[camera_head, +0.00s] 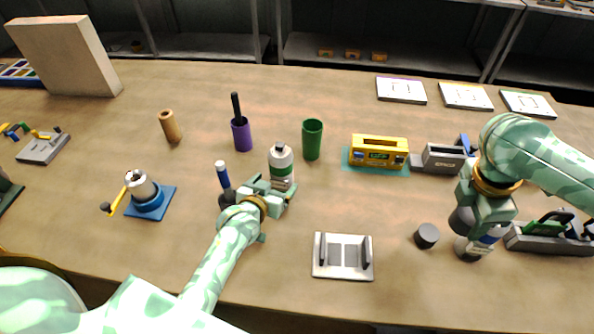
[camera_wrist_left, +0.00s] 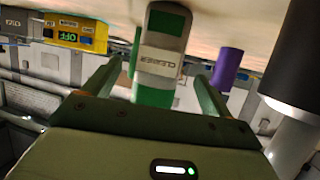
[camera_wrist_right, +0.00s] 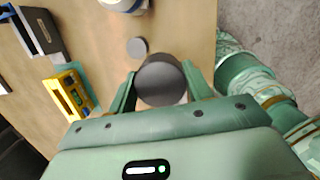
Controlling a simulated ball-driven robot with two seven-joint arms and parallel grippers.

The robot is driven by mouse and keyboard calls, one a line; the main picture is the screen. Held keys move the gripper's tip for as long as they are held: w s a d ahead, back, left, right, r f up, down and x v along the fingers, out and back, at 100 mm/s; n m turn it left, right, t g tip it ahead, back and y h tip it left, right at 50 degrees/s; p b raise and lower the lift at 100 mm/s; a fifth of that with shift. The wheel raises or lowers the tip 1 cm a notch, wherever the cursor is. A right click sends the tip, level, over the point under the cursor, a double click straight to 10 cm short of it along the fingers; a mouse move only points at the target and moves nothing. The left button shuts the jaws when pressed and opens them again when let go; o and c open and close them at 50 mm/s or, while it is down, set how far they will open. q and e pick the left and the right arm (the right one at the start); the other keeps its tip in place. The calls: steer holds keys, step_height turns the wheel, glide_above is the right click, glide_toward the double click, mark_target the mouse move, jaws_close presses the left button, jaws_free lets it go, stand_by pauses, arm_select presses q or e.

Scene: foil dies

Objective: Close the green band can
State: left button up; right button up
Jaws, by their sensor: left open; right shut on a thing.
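The green band can (camera_head: 281,165) is a white can with a green band, upright on the table. In the left wrist view it (camera_wrist_left: 160,60) stands between the fingers of my left gripper (camera_head: 273,184), which is open around its lower part. My right gripper (camera_head: 478,212) is shut on a dark grey round cap (camera_wrist_right: 161,82), held above the table at the right. It also shows in the head view (camera_head: 461,219). A second dark cap (camera_head: 426,236) lies on the table. A can with a blue band (camera_head: 474,248) stands below my right gripper, partly hidden.
A green cup (camera_head: 312,140) and a purple cup with a black stick (camera_head: 242,134) stand behind the can. A blue-handled tool (camera_head: 222,174) stands close left of it. A yellow device (camera_head: 379,151) and a white rack (camera_head: 343,257) are nearby. The table between rack and yellow device is clear.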

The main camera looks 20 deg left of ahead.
arm_select(q)
steer(key=x, duration=0.3)
steer(key=r+b+x, duration=0.1)
steer(key=x, duration=0.1)
steer(key=shift+w+f, duration=0.15)
steer(key=shift+w, duration=0.4)
arm_select(e)
steer(key=shift+f, duration=0.9)
arm_select(q)
steer(key=c, duration=1.4)
steer(key=shift+r, duration=0.25)
arm_select(e)
steer(key=shift+r, duration=0.1)
